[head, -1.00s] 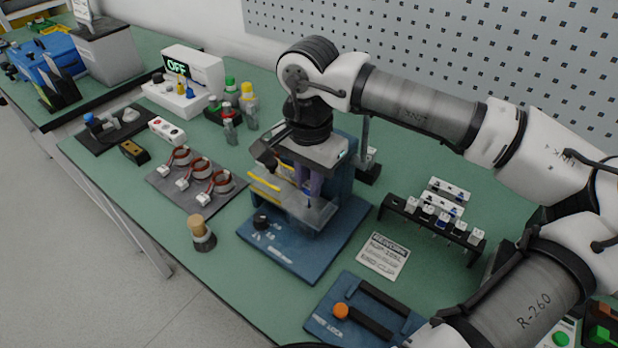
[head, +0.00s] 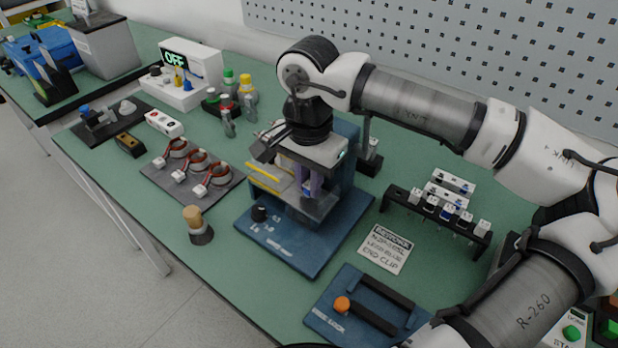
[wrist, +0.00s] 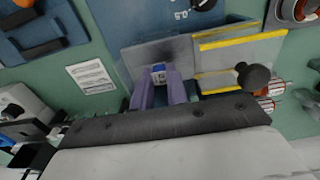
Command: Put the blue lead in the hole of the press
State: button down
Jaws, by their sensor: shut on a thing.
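The press (head: 290,252) stands mid-table on a blue base, with a grey plate and yellow strips; its grey plate (wrist: 152,52) also shows in the wrist view. My gripper (head: 310,184) is down inside the press frame, with its purple fingers above the plate. The hole is hidden, and I cannot tell whether the lead touches the plate.
A black rack (head: 437,214) with several white-topped leads stands right of the press. A printed card (head: 386,249) and a blue fixture with an orange knob (head: 342,304) lie in front of it. A grey mat (head: 160,190) with coils and a wooden-topped stamp (head: 196,222) are at left.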

jog(key=shift+f+b, duration=0.35)
jog(key=shift+f, duration=0.1)
jog(key=c, duration=1.3)
grip_release()
notch_tip(320, 180, up, 14)
